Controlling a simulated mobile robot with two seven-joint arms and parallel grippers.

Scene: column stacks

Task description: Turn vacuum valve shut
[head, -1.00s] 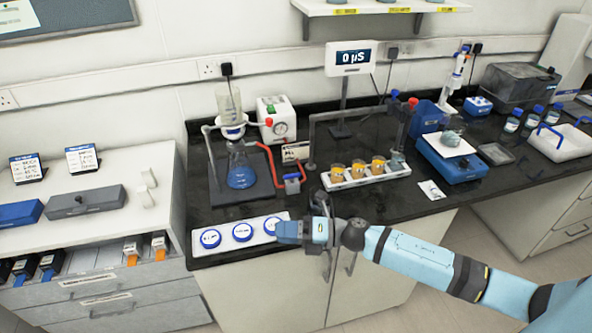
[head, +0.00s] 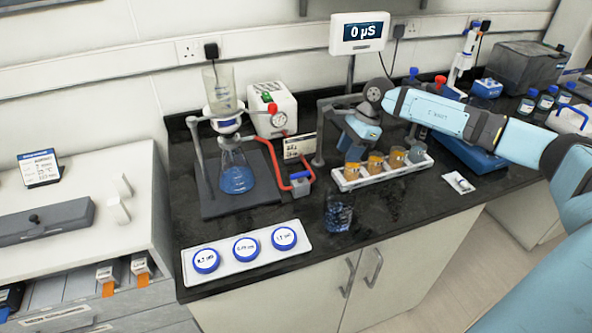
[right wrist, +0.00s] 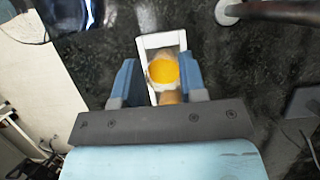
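The valve (head: 300,180) is a small grey body with a blue part on the red hose, right of the flask with blue liquid (head: 237,175). The hose runs up to the white pump (head: 272,112) with a round gauge. My right gripper (head: 354,152) is right of the valve and apart from it, pointing down at the left end of the white cup rack (head: 385,174). In the right wrist view, my right gripper (right wrist: 160,82) is open, with an orange-filled cup (right wrist: 163,70) showing between its fingers. Contact with the cup is unclear. My left gripper is out of view.
A clear beaker (head: 338,213) with dark blue contents stands in front of the valve. A white tray (head: 215,278) with blue-lidded dishes lies at the front left. A grey stand post (head: 318,145) rises between the valve and my right gripper.

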